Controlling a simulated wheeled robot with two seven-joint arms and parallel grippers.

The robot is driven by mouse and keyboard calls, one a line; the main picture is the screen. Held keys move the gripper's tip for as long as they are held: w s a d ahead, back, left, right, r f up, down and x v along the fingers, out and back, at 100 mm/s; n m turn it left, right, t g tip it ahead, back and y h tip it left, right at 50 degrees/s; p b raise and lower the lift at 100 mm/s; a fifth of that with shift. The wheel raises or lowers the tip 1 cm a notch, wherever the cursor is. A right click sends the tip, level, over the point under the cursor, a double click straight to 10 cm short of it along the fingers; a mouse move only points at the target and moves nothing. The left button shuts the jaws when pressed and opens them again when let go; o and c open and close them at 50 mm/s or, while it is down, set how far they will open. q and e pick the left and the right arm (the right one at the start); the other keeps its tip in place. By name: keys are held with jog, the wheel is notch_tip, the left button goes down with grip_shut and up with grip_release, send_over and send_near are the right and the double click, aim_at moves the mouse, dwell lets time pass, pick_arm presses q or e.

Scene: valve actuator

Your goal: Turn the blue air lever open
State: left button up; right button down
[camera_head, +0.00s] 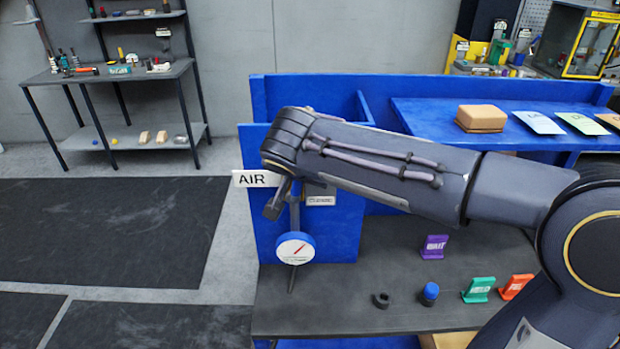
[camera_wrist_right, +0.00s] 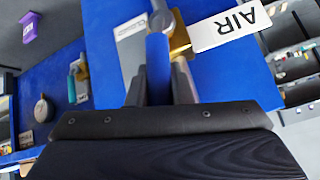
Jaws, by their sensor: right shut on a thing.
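The blue air lever (camera_wrist_right: 157,66) shows in the right wrist view, beside a brass-coloured valve part (camera_wrist_right: 180,42) on the blue panel. My right gripper (camera_wrist_right: 160,88) is shut on the lever, with a finger on each side of it. In the head view my right arm reaches in from the right, and the right gripper (camera_head: 282,203) points down in front of the panel below the AIR sign (camera_head: 254,179). The lever is hidden there by my wrist and gripper. The AIR sign also shows in the wrist view (camera_wrist_right: 230,27). My left gripper is not in view.
A round white gauge (camera_head: 295,248) with a red needle sits below my gripper. The dark bench top (camera_head: 330,310) holds a black ring (camera_head: 381,300), a blue-capped knob (camera_head: 430,292) and purple, green and red tags. A brown box (camera_head: 481,118) stands on the blue shelf behind.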

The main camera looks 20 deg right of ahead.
jog(key=shift+w+a+n+h, duration=0.1)
jog(key=shift+a+n+h, duration=0.3)
jog(key=shift+a+h, duration=0.15)
jog(key=c, duration=1.3)
grip_release()
jog(key=shift+r, duration=0.1)
jog(key=b+v, duration=0.1)
jog(key=v, duration=0.6)
jog(key=shift+a+r+b, duration=0.15)
jog(key=shift+r+b, duration=0.1)
jog(key=shift+b, duration=0.1)
